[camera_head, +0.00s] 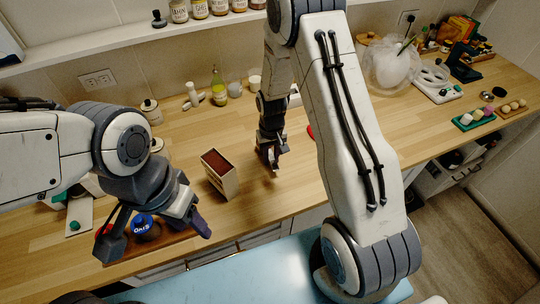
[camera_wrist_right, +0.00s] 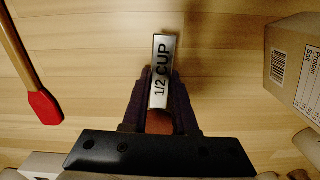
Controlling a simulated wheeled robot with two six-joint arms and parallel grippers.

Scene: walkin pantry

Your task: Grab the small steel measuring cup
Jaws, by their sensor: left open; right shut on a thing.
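The steel measuring cup shows in the right wrist view as a flat metal handle (camera_wrist_right: 162,62) marked "1/2 CUP". It stands out between the fingertips of my right gripper (camera_wrist_right: 160,98), which is shut on it. The cup's bowl cannot be made out. In the head view my right gripper (camera_head: 272,160) points down at the wooden counter, just right of an open box; the cup is too small to tell there. My left gripper (camera_head: 155,232) is open at the lower left, above a blue-capped jar (camera_head: 142,222).
The open cardboard box (camera_head: 222,178) stands close beside my right gripper; it also shows in the right wrist view (camera_wrist_right: 292,68). A red spatula (camera_wrist_right: 42,104) lies on the other side. Bottles and jars (camera_head: 219,86) stand behind. Bare counter (camera_head: 285,195) lies in front.

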